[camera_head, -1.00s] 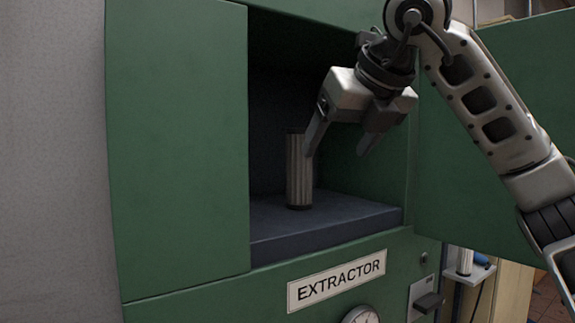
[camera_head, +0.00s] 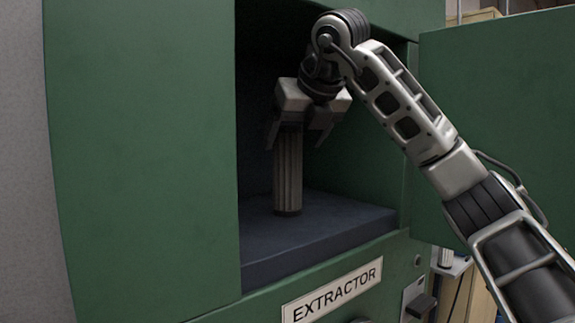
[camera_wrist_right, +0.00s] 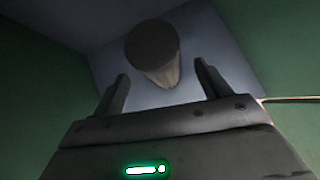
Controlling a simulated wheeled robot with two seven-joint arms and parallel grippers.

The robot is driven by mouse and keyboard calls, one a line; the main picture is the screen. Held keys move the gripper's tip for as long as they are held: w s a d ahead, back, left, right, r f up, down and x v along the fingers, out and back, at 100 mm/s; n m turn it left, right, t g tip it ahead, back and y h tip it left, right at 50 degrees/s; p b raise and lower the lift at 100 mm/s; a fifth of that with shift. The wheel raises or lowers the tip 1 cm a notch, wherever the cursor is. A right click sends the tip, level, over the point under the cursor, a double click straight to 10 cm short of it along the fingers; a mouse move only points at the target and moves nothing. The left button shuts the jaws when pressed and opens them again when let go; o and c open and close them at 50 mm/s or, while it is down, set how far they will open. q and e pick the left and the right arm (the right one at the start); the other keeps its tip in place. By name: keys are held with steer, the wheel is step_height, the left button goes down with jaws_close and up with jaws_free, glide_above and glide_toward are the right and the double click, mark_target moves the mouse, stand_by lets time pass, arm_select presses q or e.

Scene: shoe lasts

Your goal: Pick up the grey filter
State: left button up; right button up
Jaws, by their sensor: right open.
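The grey filter (camera_head: 288,172) is a ribbed upright cylinder standing on the dark floor of the extractor's open compartment. In the right wrist view its dark round top (camera_wrist_right: 152,45) lies ahead, roughly between the two fingers. My right gripper (camera_head: 297,140) is inside the compartment at the filter's upper end, pointing down; it also shows in the wrist view (camera_wrist_right: 160,88). It is open, with one finger on each side of the filter's line. Contact between fingers and filter cannot be told. My left gripper is not in view.
The green extractor cabinet (camera_head: 150,150) has a wall left of the opening and an open door (camera_head: 500,120) at right. The compartment floor (camera_head: 340,220) is bare around the filter. A shelf with a small cylinder (camera_head: 446,258) stands below the door.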

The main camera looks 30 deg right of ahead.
steer(key=w, duration=0.1)
steer(key=w+p, duration=0.1)
steer(key=w, duration=0.1)
steer(key=shift+w+d+f, duration=0.25)
steer(key=shift+w+d, duration=0.05)
steer(key=shift+w, duration=0.05)
steer(key=shift+f, duration=0.2)
steer(key=c, duration=1.4)
steer(key=shift+r, duration=0.1)
steer(key=shift+c, duration=1)
steer(key=shift+r, duration=0.1)
